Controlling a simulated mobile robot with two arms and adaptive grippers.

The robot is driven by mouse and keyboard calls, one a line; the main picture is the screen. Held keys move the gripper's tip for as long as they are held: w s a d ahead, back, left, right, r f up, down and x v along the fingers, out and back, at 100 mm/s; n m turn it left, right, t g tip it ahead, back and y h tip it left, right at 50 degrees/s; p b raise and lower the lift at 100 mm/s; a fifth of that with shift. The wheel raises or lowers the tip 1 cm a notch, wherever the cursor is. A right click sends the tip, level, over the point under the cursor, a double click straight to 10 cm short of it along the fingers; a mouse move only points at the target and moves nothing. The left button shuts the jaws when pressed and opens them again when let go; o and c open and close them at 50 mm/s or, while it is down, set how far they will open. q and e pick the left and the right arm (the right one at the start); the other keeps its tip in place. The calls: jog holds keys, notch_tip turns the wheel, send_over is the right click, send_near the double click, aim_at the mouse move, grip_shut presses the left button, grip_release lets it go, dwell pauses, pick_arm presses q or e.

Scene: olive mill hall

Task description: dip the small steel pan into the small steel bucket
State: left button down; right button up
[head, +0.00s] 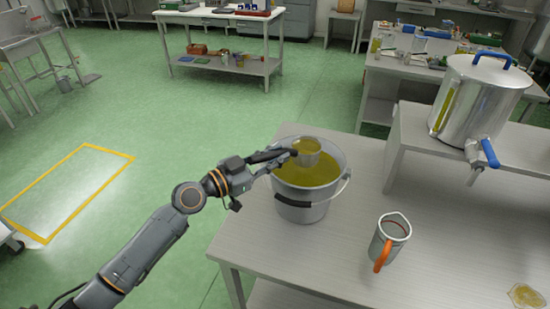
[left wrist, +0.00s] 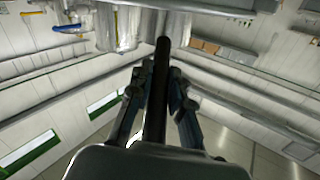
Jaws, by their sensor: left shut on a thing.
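The small steel bucket (head: 318,211) stands near the left edge of the steel table and holds yellow-green oil. The small steel pan (head: 308,157) is inside the bucket's mouth, towards its far side, at or just above the oil. The inside of the pan looks yellowish; I cannot tell whether it holds oil. My left gripper (head: 281,157) reaches over the bucket's left rim, shut on the pan's dark handle. In the left wrist view the handle (left wrist: 158,85) runs between my two fingers. My right gripper is not in view.
A steel jug (head: 393,231) with an orange handle stands right of the bucket. A large steel tank (head: 476,103) with a blue-handled tap sits on a raised shelf (head: 413,128). A yellow puddle (head: 525,296) lies at the table's right front. The table's middle right is clear.

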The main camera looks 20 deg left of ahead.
pick_arm(q)
jog(key=shift+r+p, duration=1.7)
jog(key=shift+r, duration=1.05)
